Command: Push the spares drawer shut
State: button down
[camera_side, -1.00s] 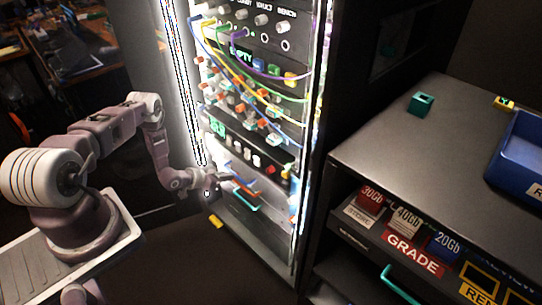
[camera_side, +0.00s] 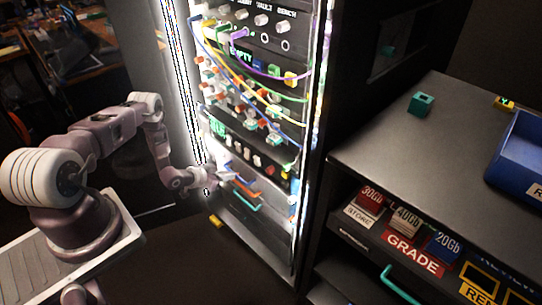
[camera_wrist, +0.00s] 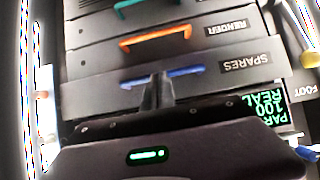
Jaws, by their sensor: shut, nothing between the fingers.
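The spares drawer (camera_wrist: 210,73) has a dark front, a blue handle (camera_wrist: 185,71) and a SPARES label that reads upside down in the wrist view. My gripper (camera_wrist: 158,80) has its fingers together in front of the blue handle, hiding part of it. Whether they touch the drawer front is unclear. In the side view my gripper (camera_side: 222,170) is at the upper left of the drawer stack, low in the lit rack. How far the spares drawer stands out cannot be told from these views.
The RENDER drawer (camera_wrist: 180,32) with an orange handle and a teal-handled drawer (camera_wrist: 100,10) adjoin it. A green-lit display (camera_wrist: 268,108) is beside my gripper. Cables (camera_side: 265,90) hang across the rack above. A bench (camera_side: 390,150) stands to the right.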

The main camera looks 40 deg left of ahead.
jog(key=shift+w, duration=1.2)
jog(key=s, duration=0.5)
